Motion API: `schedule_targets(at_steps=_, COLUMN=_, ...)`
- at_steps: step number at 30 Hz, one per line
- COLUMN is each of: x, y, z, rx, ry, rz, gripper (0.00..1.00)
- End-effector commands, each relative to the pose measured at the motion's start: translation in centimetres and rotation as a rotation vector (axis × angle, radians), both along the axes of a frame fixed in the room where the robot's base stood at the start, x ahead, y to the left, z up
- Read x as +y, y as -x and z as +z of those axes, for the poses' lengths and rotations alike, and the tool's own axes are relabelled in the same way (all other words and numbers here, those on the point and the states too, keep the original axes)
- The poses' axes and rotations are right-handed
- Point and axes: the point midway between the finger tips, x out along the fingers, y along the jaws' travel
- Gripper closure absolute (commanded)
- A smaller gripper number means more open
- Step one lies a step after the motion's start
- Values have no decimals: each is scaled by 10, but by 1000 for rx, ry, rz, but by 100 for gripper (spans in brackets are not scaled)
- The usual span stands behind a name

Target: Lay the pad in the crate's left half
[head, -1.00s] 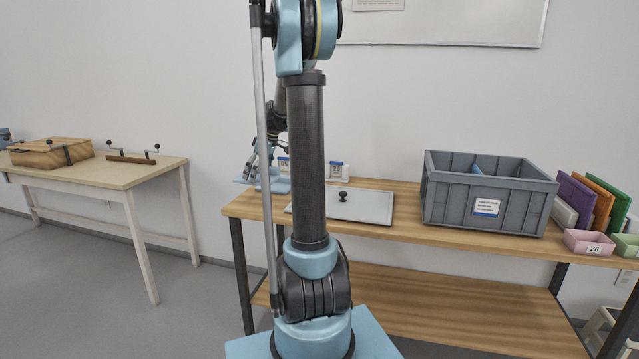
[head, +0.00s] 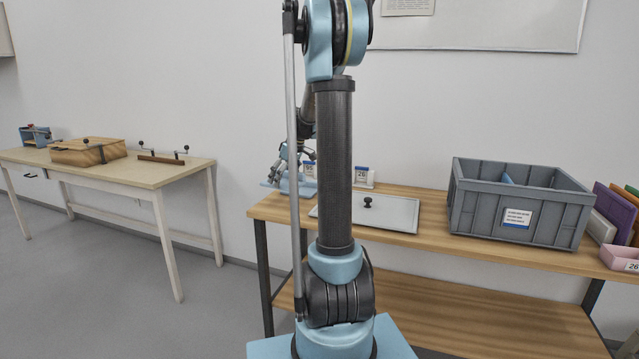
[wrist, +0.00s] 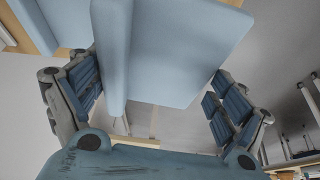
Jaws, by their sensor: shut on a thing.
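A light-blue pad (wrist: 185,55) fills the middle of the wrist view, between the fingers of my gripper (wrist: 155,80), which is shut on it. In the head view my gripper (head: 293,152) is partly behind my arm, above the left end of the wooden bench. Light blue (head: 272,181) shows beneath it there. A second light-blue piece (wrist: 58,22) shows at the upper left of the wrist view. The grey crate (head: 480,215) stands on the right part of the bench, well apart from my gripper. A blue upright piece (head: 507,180) shows inside it; the crate's floor is hidden.
A grey lid with a black knob (head: 395,213) lies left of the crate. Number cards (head: 363,178) stand behind it. Coloured panels (head: 620,210) and a pink bin (head: 622,257) are right of the crate. A separate table (head: 130,170) stands left.

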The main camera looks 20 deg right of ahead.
Motion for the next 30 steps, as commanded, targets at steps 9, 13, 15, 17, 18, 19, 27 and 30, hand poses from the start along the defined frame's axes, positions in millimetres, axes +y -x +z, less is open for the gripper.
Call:
schedule_targets(at_steps=9, x=-6, y=-28, z=-36, rx=-2, ry=3, rz=-447, gripper=29)
schedule_targets(at_steps=13, x=-8, y=-39, z=-48, rx=-2, ry=3, rz=-626, gripper=29)
schedule_targets(at_steps=15, x=-8, y=-45, z=-54, rx=-2, ry=3, rz=-716, gripper=29)
schedule_targets(at_steps=17, x=-9, y=-49, z=-58, rx=-2, ry=3, rz=-785, gripper=29)
schedule_targets(at_steps=18, x=-9, y=-52, z=-61, rx=-2, ry=4, rz=-829, gripper=29)
schedule_targets(at_steps=19, x=-9, y=-54, z=-62, rx=-2, ry=3, rz=-860, gripper=29)
schedule_targets(at_steps=27, x=-10, y=-66, z=-72, rx=0, ry=2, rz=-1058, gripper=29)
schedule_targets(at_steps=30, x=-12, y=-69, z=-74, rx=-1, ry=2, rz=-1097, gripper=29)
